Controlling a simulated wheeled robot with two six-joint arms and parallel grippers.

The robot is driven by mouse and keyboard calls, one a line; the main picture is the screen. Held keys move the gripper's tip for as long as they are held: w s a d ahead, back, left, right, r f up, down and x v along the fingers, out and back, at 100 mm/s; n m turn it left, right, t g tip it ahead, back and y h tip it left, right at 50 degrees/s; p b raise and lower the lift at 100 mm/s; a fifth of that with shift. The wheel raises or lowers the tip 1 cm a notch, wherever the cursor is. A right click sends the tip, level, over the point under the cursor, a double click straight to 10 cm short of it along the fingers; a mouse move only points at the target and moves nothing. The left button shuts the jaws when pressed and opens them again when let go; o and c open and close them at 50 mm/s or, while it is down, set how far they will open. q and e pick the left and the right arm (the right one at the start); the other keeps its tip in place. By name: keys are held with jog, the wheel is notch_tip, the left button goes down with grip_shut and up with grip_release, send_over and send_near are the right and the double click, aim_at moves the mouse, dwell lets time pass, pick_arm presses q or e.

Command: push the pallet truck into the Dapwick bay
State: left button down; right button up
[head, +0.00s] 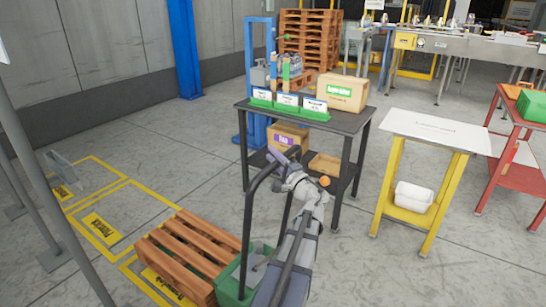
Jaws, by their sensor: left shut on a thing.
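The pallet truck has a green body (232,288) and a tall black handle frame (248,225). It stands at the bottom centre, with a wooden pallet (185,255) in front of it to the left. My left gripper (284,161) is shut on the top of the handle frame. My arm hides part of the truck. Yellow-outlined floor bays lie to the left, with yellow name plates at the far bay (62,192), the middle bay (101,229) and the near bay (167,287). The pallet partly covers the near bay. I cannot tell which plate reads Dapwick. My right gripper is not in view.
A dark table (350,121) with cartons and green card holders stands beyond the handle. A yellow-legged stand (437,130) and a red cart (500,190) are to the right. Grey posts (45,190) and a grey barrier (62,168) edge the left. The floor behind the bays is clear.

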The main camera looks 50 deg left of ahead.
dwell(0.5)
pick_arm(q)
jog(key=shift+s+a, duration=0.15)
jog(key=shift+a, duration=0.4)
jog(key=shift+s+a, duration=0.15)
jog(key=shift+a, duration=0.35)
jog(key=c, duration=0.6)
grip_release()
jog(key=shift+w+d, duration=0.1)
jog(key=shift+d, duration=0.05)
jog(key=b+v, duration=0.1)
jog(key=v, duration=0.7)
